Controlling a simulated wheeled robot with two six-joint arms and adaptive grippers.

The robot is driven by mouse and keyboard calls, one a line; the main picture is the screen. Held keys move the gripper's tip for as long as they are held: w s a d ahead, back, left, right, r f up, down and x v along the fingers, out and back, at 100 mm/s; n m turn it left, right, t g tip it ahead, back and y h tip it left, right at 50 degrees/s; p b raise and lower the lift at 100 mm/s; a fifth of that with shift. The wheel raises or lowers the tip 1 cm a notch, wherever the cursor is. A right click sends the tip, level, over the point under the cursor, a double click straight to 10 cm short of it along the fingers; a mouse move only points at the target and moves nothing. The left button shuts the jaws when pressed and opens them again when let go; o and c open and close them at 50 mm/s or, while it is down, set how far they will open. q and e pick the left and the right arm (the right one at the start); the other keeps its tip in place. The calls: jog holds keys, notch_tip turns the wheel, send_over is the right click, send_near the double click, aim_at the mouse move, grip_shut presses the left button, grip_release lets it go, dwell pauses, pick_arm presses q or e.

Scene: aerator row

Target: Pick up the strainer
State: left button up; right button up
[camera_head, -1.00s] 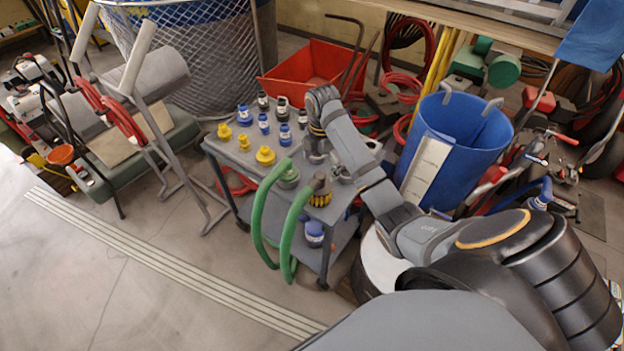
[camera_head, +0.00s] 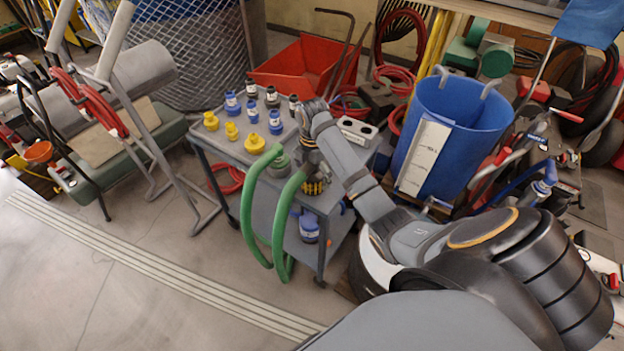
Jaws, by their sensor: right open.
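A small yellow-and-black slotted piece, which looks like the strainer (camera_head: 316,188), stands at the near right corner of the grey cart top (camera_head: 228,150), by the end of a green hose. My right gripper (camera_head: 312,171) is open, pointing down right over it, and hides its upper part. I cannot tell whether the fingers touch it. My left gripper is not in view.
Green hoses (camera_head: 250,215) loop down off the cart's front edge. A grey block with two holes (camera_head: 357,131) sits behind my gripper; a blue barrel (camera_head: 455,125) stands right.

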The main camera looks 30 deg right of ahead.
jog(key=shift+s+r, duration=0.1)
jog(key=shift+c, duration=1.3)
jog(key=c, duration=1.3)
jog(key=shift+o, duration=0.2)
notch_tip(320, 180, up, 4)
jog(key=shift+s+a+r+p, duration=0.15)
jog(key=shift+r+p, duration=0.1)
jog(key=shift+p, duration=0.9)
jog(key=s+a+r+p, duration=0.6)
jog(key=s+r+p, duration=0.2)
jog(key=s+p, duration=0.3)
jog(key=shift+s+a+r+p, duration=0.25)
jog(key=shift+s+a+p, duration=0.15)
jog(key=shift+p, duration=0.75)
